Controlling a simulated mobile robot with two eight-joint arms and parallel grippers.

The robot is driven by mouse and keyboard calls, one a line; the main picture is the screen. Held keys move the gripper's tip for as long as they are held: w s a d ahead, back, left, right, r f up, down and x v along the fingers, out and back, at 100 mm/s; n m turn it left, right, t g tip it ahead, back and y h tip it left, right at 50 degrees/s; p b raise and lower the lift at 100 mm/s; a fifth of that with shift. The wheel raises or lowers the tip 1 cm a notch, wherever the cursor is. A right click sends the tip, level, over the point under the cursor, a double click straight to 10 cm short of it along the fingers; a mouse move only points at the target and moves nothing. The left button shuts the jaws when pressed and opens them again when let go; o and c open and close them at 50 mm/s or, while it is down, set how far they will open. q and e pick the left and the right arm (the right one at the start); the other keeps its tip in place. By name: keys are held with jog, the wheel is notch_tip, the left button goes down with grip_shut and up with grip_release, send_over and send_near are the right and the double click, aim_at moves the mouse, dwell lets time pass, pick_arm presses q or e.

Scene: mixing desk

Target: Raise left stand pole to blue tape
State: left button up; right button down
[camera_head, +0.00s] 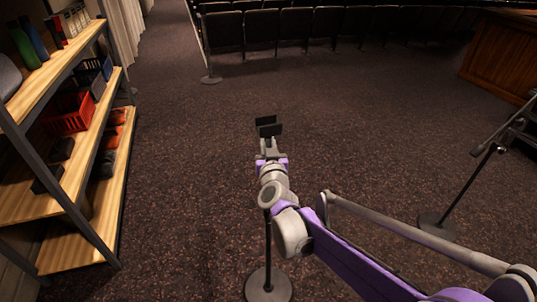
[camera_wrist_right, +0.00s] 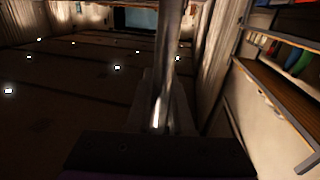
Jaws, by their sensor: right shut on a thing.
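A stand with a round dark base (camera_head: 268,286) is on the carpet at the bottom middle of the head view. Its slim pole (camera_head: 268,240) rises upright until my right arm hides it. My right gripper (camera_head: 268,127), with dark fingers, is at the end of my grey and purple arm above the stand. In the right wrist view the shiny pole (camera_wrist_right: 167,85) runs up between the jaws, and the gripper is shut on it. The contact itself is dark. I cannot make out any blue tape. My left gripper is not in view.
A wooden shelf unit (camera_head: 75,190) with a red basket (camera_head: 68,113) stands at the left. Another stand (camera_head: 437,224) is at the right. Rows of dark seats (camera_head: 270,27) and a wooden cabinet (camera_head: 500,55) are at the back. The carpet between is clear.

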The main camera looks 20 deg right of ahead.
notch_tip(320, 180, up, 10)
jog(key=p, duration=0.4)
jog(key=shift+r, duration=0.15)
jog(key=c, duration=0.8)
grip_release()
jog(key=s, duration=0.3)
jog(key=s+a, duration=0.1)
jog(key=s, duration=0.6)
jog(key=shift+s+a, duration=0.35)
jog(key=shift+a, duration=0.05)
